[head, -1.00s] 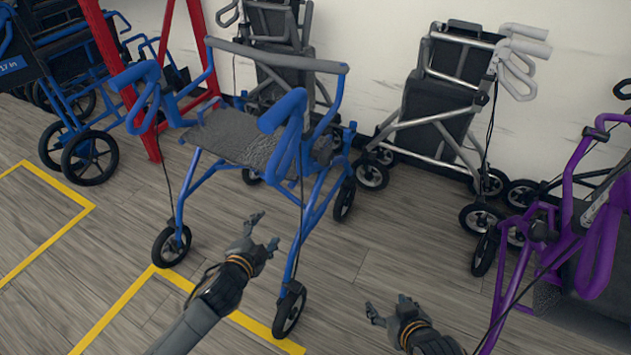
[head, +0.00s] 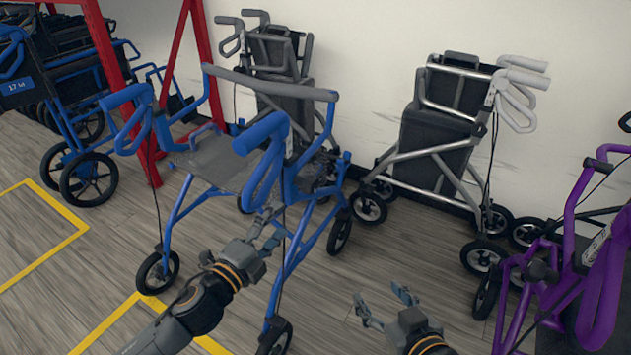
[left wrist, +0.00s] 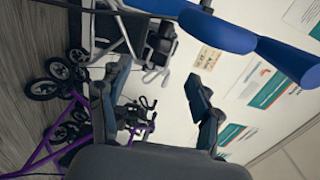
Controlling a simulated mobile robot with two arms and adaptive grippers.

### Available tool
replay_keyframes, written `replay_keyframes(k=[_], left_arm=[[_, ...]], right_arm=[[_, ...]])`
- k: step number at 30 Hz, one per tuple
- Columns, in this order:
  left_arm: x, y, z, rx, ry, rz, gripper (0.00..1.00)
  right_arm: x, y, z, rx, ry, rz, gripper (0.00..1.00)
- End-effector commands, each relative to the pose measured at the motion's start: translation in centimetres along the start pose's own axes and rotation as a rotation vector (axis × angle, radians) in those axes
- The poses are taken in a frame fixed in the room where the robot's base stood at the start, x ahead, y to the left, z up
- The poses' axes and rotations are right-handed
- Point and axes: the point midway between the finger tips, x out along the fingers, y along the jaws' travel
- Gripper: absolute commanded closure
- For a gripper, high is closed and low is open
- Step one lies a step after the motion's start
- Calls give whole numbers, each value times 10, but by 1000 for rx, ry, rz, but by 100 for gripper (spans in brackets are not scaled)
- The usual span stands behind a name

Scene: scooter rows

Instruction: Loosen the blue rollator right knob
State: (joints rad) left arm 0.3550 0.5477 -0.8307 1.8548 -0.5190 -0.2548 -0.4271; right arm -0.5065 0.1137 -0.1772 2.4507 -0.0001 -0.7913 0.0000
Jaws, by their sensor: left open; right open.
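The blue rollator (head: 228,158) stands upright in the middle left of the head view, with a dark seat and blue push handles. Its right-hand handle (head: 262,140) is above my left gripper, and part of its blue frame crosses the top of the left wrist view (left wrist: 215,32). I cannot make out the right knob. My left gripper (head: 268,228) is open and empty, in front of the frame below that handle; whether it touches is unclear. My right gripper (head: 383,308) is open and empty above the floor, right of the rollator's front wheel.
A purple rollator (head: 570,235) stands at the right edge. A silver-grey rollator (head: 440,150) and another dark one (head: 275,60) stand by the wall. A red frame (head: 105,55) and wheelchairs (head: 85,178) are at left. Bare floor (head: 400,250) lies between the rollators.

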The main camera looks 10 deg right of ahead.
Motion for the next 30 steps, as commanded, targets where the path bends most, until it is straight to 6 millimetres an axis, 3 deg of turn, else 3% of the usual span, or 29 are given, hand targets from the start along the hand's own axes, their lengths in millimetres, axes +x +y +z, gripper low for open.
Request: replay_keyframes(k=[4, 8, 21, 30], left_arm=[[6, -1, -1, 8, 5, -4, 36], [23, -1, -1, 8, 5, -6, 36], [108, 0, -2, 8, 4, -4, 36], [134, 0, -2, 6, 5, -3, 36]], right_arm=[[0, -1, -5, 0, 24, -2, 36], [2, -2, -16, 0, 84, -5, 36], [-11, -14, -94, 6, 525, -32, 36], [-30, -18, -125, 11, 723, -42, 36]])
